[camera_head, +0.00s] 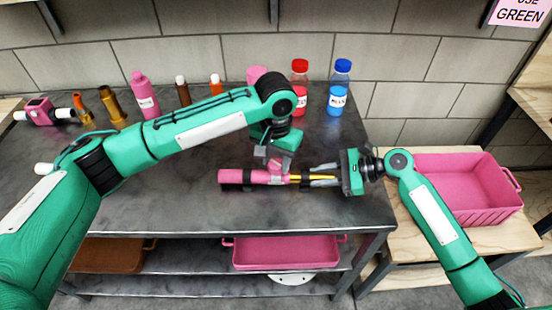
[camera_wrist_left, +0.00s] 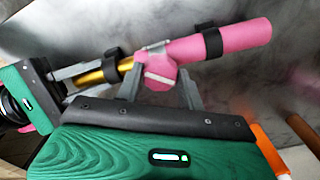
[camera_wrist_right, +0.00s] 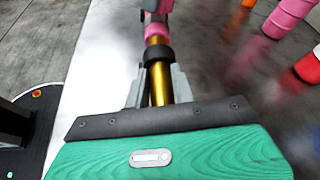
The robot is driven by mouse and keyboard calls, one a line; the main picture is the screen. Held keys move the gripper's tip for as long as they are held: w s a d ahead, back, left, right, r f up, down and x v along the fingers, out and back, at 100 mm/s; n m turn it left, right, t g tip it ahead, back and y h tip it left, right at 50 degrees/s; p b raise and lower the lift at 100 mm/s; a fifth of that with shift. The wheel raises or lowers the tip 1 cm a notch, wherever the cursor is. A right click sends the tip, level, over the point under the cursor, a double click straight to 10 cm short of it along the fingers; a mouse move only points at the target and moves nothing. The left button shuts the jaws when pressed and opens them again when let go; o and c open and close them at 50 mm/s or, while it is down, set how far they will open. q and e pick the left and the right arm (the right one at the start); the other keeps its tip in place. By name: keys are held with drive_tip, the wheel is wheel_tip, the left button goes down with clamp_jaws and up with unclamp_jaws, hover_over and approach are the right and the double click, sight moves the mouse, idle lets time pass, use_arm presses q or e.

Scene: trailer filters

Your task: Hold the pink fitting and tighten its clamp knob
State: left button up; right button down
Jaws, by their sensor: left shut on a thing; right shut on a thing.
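The pink fitting (camera_head: 240,177) is a pink cylinder with black bands and a gold rod (camera_head: 303,178) out of its right end. It is held level above the grey table. My right gripper (camera_head: 318,178) is shut on the gold rod, which also shows between its fingers in the right wrist view (camera_wrist_right: 157,85). My left gripper (camera_head: 272,160) comes from above and is shut on the pink clamp knob (camera_wrist_left: 160,72) at the joint of cylinder and rod. The knob has a white stripe. The left fingers partly hide it in the head view.
A pink bottle (camera_head: 145,95), red-capped bottle (camera_head: 300,90) and blue-capped bottle (camera_head: 340,90) stand along the back of the table (camera_head: 180,215), with other small parts at the left. A pink crate (camera_head: 465,160) stands on a wooden surface at the right. The table's front middle is clear.

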sight(276, 163)
use_arm(q)
drive_tip(key=m, duration=0.5)
drive_tip(key=shift+m, duration=0.3)
drive_tip(key=m, duration=0.4)
drive_tip(key=shift+m, duration=0.3)
drive_tip(key=o, duration=1)
wheel_tip(276, 163, up, 12)
idle(0.3)
